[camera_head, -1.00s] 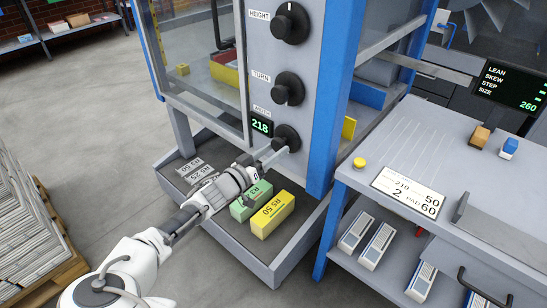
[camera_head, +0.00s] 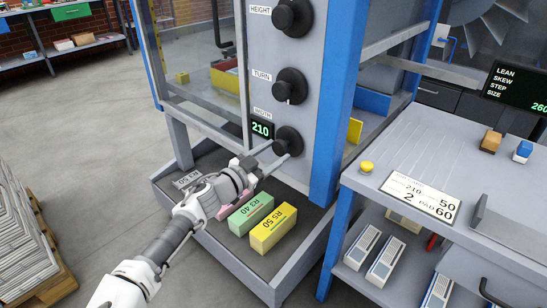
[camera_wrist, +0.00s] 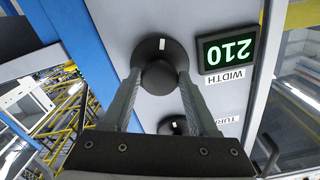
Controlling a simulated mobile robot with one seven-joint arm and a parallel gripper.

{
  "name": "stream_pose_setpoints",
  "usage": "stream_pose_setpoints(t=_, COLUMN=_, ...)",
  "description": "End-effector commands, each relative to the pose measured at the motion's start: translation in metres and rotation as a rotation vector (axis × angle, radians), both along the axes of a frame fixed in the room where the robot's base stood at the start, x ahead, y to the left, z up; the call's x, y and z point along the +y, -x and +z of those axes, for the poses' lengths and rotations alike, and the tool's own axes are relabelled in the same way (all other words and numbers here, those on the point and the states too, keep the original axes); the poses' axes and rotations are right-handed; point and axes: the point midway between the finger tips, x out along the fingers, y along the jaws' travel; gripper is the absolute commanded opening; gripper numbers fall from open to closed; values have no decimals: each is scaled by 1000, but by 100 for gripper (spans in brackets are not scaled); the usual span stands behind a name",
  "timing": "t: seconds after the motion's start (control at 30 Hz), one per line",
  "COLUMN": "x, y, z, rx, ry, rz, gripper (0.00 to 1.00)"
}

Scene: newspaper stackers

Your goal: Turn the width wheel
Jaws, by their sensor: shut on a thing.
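The width wheel (camera_head: 290,137) is a black knob on the grey panel, the lowest of three. In the wrist view the wheel (camera_wrist: 163,52) has a white mark toward the top of the picture. My gripper (camera_head: 278,155) is shut on the wheel's front grip. Its two fingers (camera_wrist: 160,82) lie on either side of that grip in the wrist view. The green display (camera_head: 261,130) beside the wheel reads 210. It also shows in the wrist view (camera_wrist: 228,50), upside down, next to the WIDTH label (camera_wrist: 225,77).
The turn knob (camera_head: 290,86) and height knob (camera_head: 292,17) sit above. A blue post (camera_head: 345,90) stands right of the panel. A tray below holds a green block (camera_head: 251,214) and a yellow block (camera_head: 272,230). A card (camera_head: 420,198) lies on the right bench.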

Motion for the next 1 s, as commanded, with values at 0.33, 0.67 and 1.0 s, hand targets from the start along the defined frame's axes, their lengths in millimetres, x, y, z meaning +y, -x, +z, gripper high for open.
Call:
stream_pose_setpoints(t=0.33, x=1, y=0, z=0, rx=-8, ry=-11, rz=2, gripper=4)
stream_pose_setpoints(t=0.67, x=1, y=0, z=0, rx=-8, ry=-11, rz=1, gripper=89)
stream_pose_setpoints(t=1.0, x=0, y=0, z=0, rx=-8, ry=-10, rz=0, gripper=89)
